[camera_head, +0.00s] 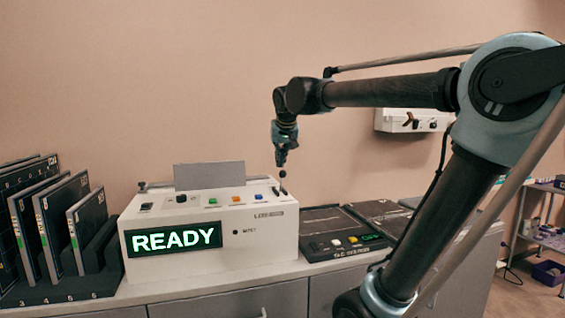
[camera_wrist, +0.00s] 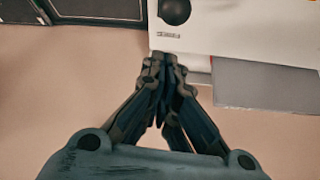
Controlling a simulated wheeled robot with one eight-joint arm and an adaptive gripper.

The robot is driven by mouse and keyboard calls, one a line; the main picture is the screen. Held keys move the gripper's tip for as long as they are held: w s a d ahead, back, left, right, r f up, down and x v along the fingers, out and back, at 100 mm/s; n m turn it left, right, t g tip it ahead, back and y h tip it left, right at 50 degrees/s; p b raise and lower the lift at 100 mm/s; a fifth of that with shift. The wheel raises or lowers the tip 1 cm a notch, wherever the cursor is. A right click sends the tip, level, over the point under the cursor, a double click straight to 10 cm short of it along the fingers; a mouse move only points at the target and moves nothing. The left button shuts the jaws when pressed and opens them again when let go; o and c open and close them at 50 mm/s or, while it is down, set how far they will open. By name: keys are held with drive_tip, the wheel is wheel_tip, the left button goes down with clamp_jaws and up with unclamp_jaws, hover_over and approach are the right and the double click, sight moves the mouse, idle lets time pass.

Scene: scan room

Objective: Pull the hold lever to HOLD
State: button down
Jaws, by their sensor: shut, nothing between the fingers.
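The hold lever (camera_head: 283,183) is a short stalk with a black ball knob, standing roughly upright at the right end of the white machine's top. In the wrist view its black knob (camera_wrist: 174,11) shows from above, near the top edge. My gripper (camera_head: 281,162) points down just above the knob in the head view, shut and empty. In the wrist view my gripper's fingertips (camera_wrist: 163,60) are together, apart from the knob in the picture. The white machine (camera_head: 270,240) has a lit display (camera_head: 172,239) reading READY. Any HOLD marking by the lever is too small to read.
A grey plate (camera_head: 209,175) stands up from the machine's top, behind several coloured buttons. A rack (camera_head: 95,265) of dark panels stands left. A dark flat device (camera_head: 335,232) lies right on the counter. A white box (camera_head: 412,120) hangs on the wall behind my arm.

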drive_tip(key=shift+r, duration=0.6)
drive_tip(key=w+v, duration=0.1)
drive_tip(key=v, duration=0.8)
drive_tip(key=shift+d+r, duration=0.25)
drive_tip(key=shift+r, duration=0.2)
drive_tip(key=s+d+f+g, duration=0.1)
drive_tip(key=s+d+f, duration=0.2)
drive_tip(key=d+f, duration=0.3)
drive_tip(key=s+d+f+m+h, duration=0.1)
drive_tip(key=s+d+f, duration=0.2)
drive_tip(key=f, duration=0.5)
drive_tip(key=s+d+f+g, duration=0.1)
drive_tip(key=s+d+f, duration=0.2)
drive_tip(key=d+f, duration=0.3)
drive_tip(key=s+d+f+g, duration=0.1)
drive_tip(key=s+d+f, duration=0.1)
drive_tip(key=s+f, duration=0.4)
drive_tip(key=s+d+f+g, duration=0.1)
drive_tip(key=s+f, duration=0.6)
drive_tip(key=f, duration=0.8)
drive_tip(key=shift+d, duration=0.7)
